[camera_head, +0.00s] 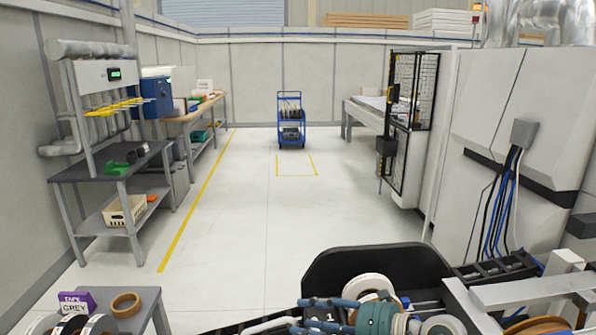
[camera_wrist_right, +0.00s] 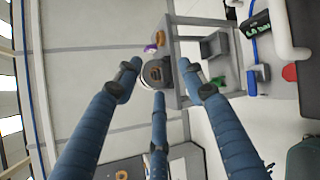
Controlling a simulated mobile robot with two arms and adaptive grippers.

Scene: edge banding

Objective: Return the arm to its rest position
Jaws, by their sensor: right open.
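My right gripper (camera_head: 318,312) shows at the bottom of the head view, its blue fingers low over the black tray area and partly cut off by the frame. In the right wrist view its three blue fingers (camera_wrist_right: 157,80) are spread apart with nothing held between them. Beyond the fingertips in that view is a dark roll (camera_wrist_right: 154,72), apart from them as far as I can tell. My left gripper is not in view.
A small table (camera_head: 147,299) at lower left holds a purple tape box (camera_head: 77,302) and several rolls. A blue cart (camera_head: 291,117) stands far back; the middle floor is clear.

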